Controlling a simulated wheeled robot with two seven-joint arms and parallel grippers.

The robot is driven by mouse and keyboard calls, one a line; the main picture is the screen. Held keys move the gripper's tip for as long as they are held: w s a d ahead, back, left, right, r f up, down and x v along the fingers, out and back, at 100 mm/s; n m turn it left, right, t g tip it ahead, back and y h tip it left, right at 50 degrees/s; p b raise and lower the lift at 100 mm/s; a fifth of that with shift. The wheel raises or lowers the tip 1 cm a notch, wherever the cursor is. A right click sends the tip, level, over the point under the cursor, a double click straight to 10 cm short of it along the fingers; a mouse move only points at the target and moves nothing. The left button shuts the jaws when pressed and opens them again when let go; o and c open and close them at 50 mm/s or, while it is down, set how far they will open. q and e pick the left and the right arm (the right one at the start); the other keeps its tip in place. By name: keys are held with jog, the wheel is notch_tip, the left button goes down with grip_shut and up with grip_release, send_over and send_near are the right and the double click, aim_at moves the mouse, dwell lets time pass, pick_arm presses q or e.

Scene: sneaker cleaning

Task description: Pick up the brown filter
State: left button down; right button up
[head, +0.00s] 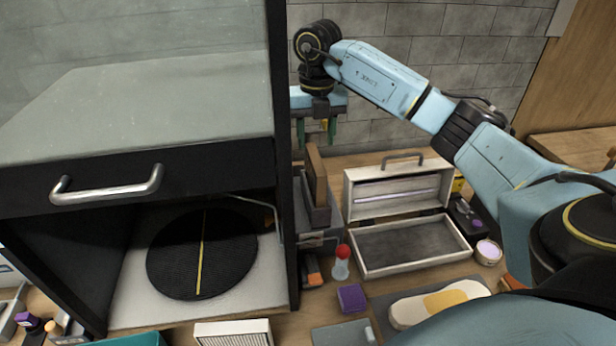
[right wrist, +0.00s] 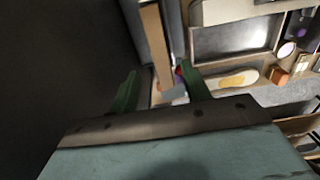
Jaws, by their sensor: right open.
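The brown filter (head: 316,172) is a thin upright panel standing in a grey holder (head: 318,216), just right of the black cabinet's side wall. My right gripper (head: 316,132) is above it, fingers pointing down, open and empty. In the right wrist view, the filter (right wrist: 154,45) shows as a pale brown strip between the two green fingers of the gripper (right wrist: 157,76). The fingers appear apart from it. My left gripper is not in view.
The black cabinet (head: 283,120) rises close on the left, with a round black disc (head: 180,255) inside. An open white case (head: 360,260) stands to the right. A red-topped bottle (head: 341,264), a purple block (head: 351,297) and a shoe (head: 425,305) lie in front.

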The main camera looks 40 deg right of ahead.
aim_at(316, 159)
jog(key=f, duration=0.3)
jog(key=shift+s+f, duration=0.1)
jog(key=shift+s, duration=0.15)
jog(key=shift+w+d+f+p, duration=0.1)
jog(key=shift+w+f+p, duration=0.1)
jog(key=shift+f, duration=0.6)
jog(key=shift+w+f+p, duration=0.1)
jog(key=shift+f+p, duration=0.1)
jog(key=shift+f, duration=0.55)
notch_tip(316, 159, down, 4)
jog(key=shift+w+d+r+p, duration=0.1)
jog(key=shift+w+r+p, duration=0.05)
jog(key=shift+r+p, duration=0.15)
jog(key=shift+f, duration=0.2)
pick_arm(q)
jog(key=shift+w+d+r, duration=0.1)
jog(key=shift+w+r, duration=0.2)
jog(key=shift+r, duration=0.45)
pick_arm(e)
jog(key=c, duration=1)
